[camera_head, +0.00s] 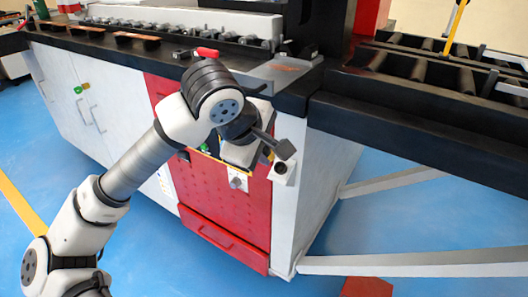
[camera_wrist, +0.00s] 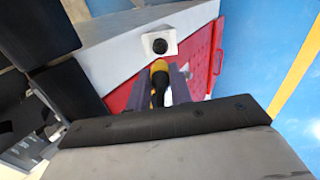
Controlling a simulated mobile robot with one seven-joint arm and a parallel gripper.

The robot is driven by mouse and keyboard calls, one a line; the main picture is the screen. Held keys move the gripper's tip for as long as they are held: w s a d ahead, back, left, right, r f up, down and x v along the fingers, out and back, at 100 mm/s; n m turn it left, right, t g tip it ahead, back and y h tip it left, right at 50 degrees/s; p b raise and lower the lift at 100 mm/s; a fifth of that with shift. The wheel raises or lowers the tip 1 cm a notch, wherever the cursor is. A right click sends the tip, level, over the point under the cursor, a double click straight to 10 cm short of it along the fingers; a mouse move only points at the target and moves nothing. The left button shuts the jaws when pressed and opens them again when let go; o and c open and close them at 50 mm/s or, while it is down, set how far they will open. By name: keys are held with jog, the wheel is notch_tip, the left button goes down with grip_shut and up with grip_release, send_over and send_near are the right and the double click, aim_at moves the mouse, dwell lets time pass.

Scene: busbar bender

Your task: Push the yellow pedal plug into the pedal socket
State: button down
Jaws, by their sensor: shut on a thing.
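The yellow plug (camera_wrist: 159,68) is held between the two fingers of my gripper (camera_wrist: 163,88) in the wrist view, its yellow end pointing toward the socket. The pedal socket (camera_wrist: 160,46) is a black round opening on a pale square plate, just beyond the plug's tip. The plug looks nearly in line with it; I cannot tell whether they touch. In the head view the socket (camera_head: 280,168) is on the white side of the machine, near the red front's edge. My gripper (camera_head: 265,154) is close by, and a small yellow bit of the plug (camera_head: 270,156) shows.
The machine's red front panel (camera_head: 215,205) bears a grey rotary switch (camera_head: 238,180) left of the socket. The dark worktop (camera_head: 290,100) and roller table (camera_head: 420,130) overhang above and to the right. A red-handled tool (camera_head: 207,52) lies on the worktop. Blue floor (camera_head: 370,220) is open at right.

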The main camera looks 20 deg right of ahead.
aim_at(273, 159)
jog(key=b+x, duration=0.3)
jog(key=x, duration=0.1)
jog(key=shift+f, duration=0.3)
jog(key=shift+w+d+f+b, duration=0.3)
jog(key=shift+d+f+b, duration=0.15)
jog(key=shift+b, duration=0.15)
jog(key=shift+b, duration=0.9)
dwell(1.0)
jog(key=shift+b+x, duration=0.95)
jog(key=shift+x, duration=0.25)
jog(key=c, duration=1.2)
grip_release()
jog(key=shift+o, duration=0.2)
